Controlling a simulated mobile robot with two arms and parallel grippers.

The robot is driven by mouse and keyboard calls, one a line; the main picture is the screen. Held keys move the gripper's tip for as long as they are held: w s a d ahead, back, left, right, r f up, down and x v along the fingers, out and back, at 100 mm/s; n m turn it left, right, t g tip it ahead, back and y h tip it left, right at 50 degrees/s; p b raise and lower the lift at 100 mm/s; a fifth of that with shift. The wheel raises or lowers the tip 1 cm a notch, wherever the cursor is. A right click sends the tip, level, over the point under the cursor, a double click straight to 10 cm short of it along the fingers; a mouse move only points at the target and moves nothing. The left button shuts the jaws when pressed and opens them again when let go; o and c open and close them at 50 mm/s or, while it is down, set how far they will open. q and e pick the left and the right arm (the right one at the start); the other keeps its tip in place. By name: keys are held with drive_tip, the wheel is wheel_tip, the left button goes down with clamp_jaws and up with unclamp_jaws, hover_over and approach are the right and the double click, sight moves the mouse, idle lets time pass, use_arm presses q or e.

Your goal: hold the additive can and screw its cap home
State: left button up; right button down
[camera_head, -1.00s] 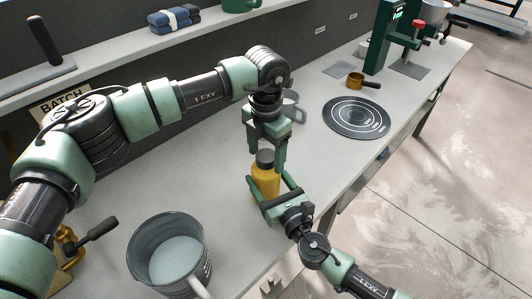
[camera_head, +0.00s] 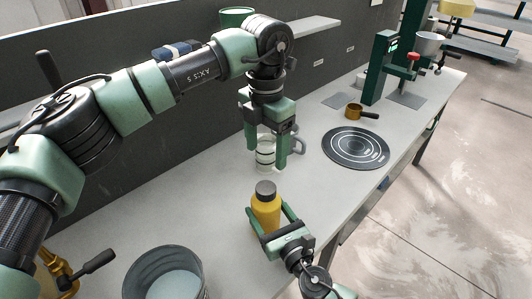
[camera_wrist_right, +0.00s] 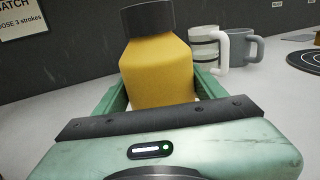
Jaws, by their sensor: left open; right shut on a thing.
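The additive can (camera_head: 266,212) is a yellow bottle standing upright on the bench, with a dark grey cap (camera_head: 265,188) on its top. My right gripper (camera_head: 268,222) is shut around the can's body from the front right. How tightly the cap sits cannot be told.
A white mug (camera_head: 265,152) and a grey mug (camera_wrist_right: 243,48) stand behind the can. A dark ringed disc (camera_head: 356,148) and a brass portafilter-like cup (camera_head: 355,111) lie to the right. A grey bucket (camera_head: 140,272) stands at the front left. The bench (camera_head: 215,205) left of the can is clear.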

sight(273, 220)
drive_tip(key=shift+c, duration=0.4)
unclamp_jaws()
drive_tip(key=b+v, duration=0.1)
drive_tip(key=v, duration=0.5)
drive_tip(key=shift+s+d+f, duration=0.15)
drive_tip(key=shift+s, duration=0.15)
drive_tip(key=shift+s+d, duration=0.25)
drive_tip(key=shift+s, duration=0.25)
